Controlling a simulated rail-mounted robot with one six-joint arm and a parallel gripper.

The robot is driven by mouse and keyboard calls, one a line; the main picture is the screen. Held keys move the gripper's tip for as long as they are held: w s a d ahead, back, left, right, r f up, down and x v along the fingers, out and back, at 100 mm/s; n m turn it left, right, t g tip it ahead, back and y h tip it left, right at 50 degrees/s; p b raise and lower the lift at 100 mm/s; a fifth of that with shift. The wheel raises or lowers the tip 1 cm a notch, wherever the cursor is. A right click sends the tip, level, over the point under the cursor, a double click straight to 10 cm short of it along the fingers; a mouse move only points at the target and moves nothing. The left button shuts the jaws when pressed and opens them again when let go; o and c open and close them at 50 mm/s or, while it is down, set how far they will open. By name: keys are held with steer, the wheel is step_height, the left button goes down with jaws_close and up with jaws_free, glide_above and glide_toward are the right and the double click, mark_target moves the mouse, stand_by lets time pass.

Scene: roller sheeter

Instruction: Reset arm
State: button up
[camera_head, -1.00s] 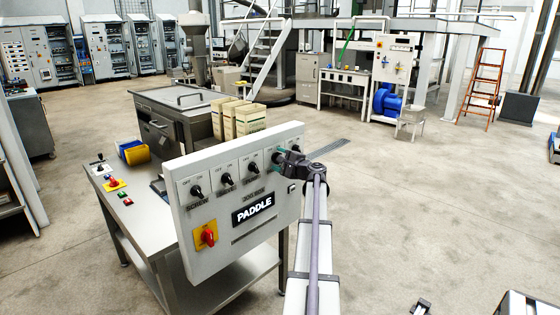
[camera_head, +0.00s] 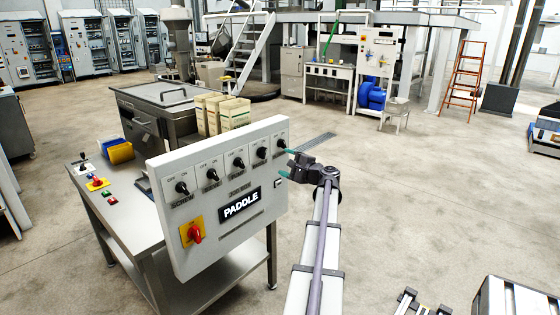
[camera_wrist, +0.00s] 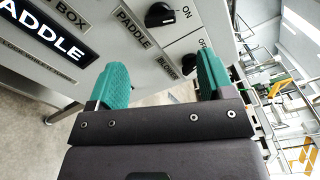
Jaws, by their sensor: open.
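My gripper (camera_head: 286,162) is open and empty, its green fingertips pointing left at the right end of the white control panel (camera_head: 226,242). The panel carries a row of black knobs, among them the leftmost knob (camera_head: 181,188) and the rightmost knob (camera_head: 281,143), and a PADDLE sign (camera_head: 241,204). In the wrist view the open gripper (camera_wrist: 162,78) faces the panel, with a black knob (camera_wrist: 160,14) beyond the fingertips and apart from them. The PADDLE sign (camera_wrist: 42,32) is at the left there. A BLOWER label is partly hidden by a finger.
The panel stands on a steel table (camera_head: 130,220). A red switch on a yellow plate (camera_head: 192,232) is low on the panel. Tan boxes (camera_head: 222,114) and a steel machine (camera_head: 150,107) are behind it. Open floor (camera_head: 410,190) lies to the right.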

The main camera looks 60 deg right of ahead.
stand_by(0.7)
steer(key=w+a+f+n+g+y+p, duration=0.1)
steer(key=a+f+n+g+y+p, duration=0.35)
steer(key=a, duration=1.05)
steer(key=w+a+f+n+g+y, duration=0.1)
steer(key=a+f+n+g, duration=0.55)
steer(key=a, duration=0.75)
steer(key=s+a+r+n+g+h+p, duration=0.1)
steer(key=a+n, duration=0.5)
steer(key=a, duration=1.1)
steer(key=s+a+r+n+g+h+p, duration=0.2)
steer(key=a+r+n+g+p, duration=0.2)
steer(key=a, duration=1.4)
steer(key=n+g+p, duration=0.1)
steer(key=n+p, duration=0.1)
steer(key=n, duration=0.1)
steer(key=shift+r+g, duration=0.15)
steer(key=shift+g, duration=0.25)
steer(key=shift+a, duration=0.1)
